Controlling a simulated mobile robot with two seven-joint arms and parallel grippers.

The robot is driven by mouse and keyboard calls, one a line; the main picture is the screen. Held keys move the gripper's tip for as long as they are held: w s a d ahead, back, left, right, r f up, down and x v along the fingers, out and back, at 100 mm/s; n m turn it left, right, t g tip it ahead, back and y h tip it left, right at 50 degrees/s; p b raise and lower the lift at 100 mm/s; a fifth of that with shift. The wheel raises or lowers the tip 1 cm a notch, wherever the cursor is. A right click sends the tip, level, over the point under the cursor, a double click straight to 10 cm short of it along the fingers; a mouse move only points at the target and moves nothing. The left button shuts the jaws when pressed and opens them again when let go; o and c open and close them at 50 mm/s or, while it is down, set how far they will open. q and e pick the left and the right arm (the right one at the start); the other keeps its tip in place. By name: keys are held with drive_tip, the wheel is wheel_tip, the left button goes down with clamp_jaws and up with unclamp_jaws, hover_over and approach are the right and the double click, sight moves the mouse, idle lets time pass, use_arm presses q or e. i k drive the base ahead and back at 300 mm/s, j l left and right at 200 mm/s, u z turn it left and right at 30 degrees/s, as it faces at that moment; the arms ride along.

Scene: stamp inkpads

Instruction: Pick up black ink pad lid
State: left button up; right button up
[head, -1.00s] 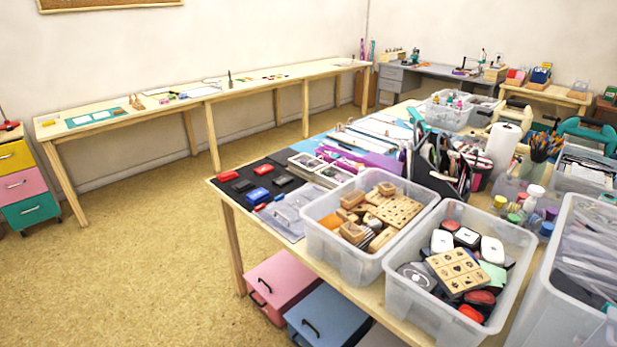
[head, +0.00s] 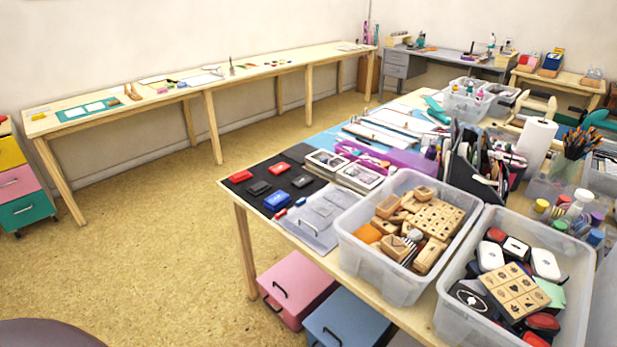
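Two black ink pad pieces lie on a black mat (head: 262,205) at the left corner of the near table in the head view. One black piece (head: 259,188) is in the middle of the mat, and another black piece (head: 302,181) lies to its right. I cannot tell from here which is the lid. Two red pieces (head: 241,177) (head: 280,167) lie along the back of the mat, and a blue ink pad (head: 277,201) lies near its front. Neither gripper is in view.
A clear lidded case (head: 318,225) and clear bins of wooden stamps (head: 370,262) and ink pads (head: 455,318) crowd the table to the right. Drawer boxes, pink (head: 300,285) and blue (head: 345,320), stand below. The floor (head: 130,240) to the left is open.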

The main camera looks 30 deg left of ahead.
sight(300, 183)
drive_tip(key=i+j+z, duration=0.1)
drive_tip(key=j+z, duration=0.3)
drive_tip(key=j, duration=3.05)
drive_tip(key=i+z, duration=0.05)
